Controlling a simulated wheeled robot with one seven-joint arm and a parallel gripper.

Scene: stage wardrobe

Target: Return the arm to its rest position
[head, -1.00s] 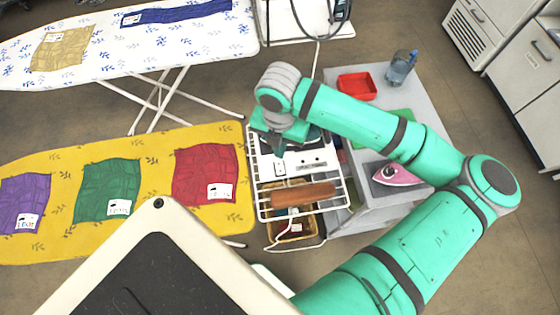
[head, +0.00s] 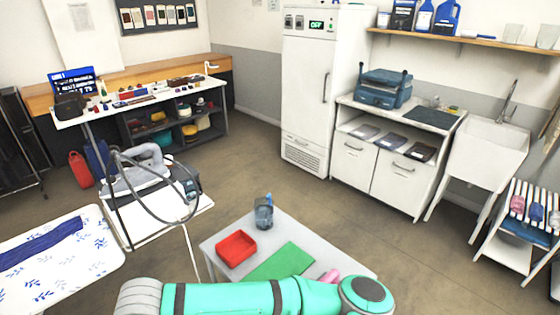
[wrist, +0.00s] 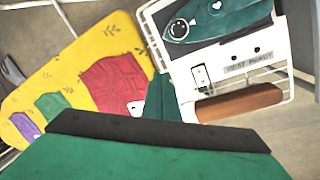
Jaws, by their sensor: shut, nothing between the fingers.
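My gripper (wrist: 160,130) fills the bottom of the wrist view, a green body with a dark front edge. It is shut and empty, above the white station (wrist: 240,65) with a teal iron-shaped plate (wrist: 215,18) and a brown bar (wrist: 240,102). The gripper is out of the head view, below its edge.
A white-and-blue ironing board (head: 95,255) is left. A yellow board (wrist: 75,62) lies left of my gripper.

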